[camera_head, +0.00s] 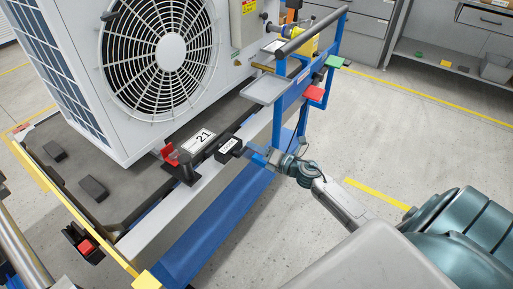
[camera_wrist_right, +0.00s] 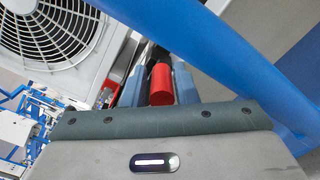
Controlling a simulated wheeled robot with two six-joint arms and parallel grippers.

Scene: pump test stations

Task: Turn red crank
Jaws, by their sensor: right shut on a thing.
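The red crank's handle, a red cylinder (camera_wrist_right: 160,83), shows in the right wrist view between the two blue-grey fingers of my right gripper (camera_wrist_right: 158,85). The gripper is shut on it. In the head view my right gripper (camera_head: 258,156) reaches from the right to the bench's front edge, beside a small black labelled box (camera_head: 229,148). The handle itself is hidden there, and I cannot tell the crank's angle. My left gripper is not in view.
A white fan unit (camera_head: 125,60) stands on the grey bench beside a "21" plate (camera_head: 202,137) and a red clamp-like part (camera_head: 169,153).

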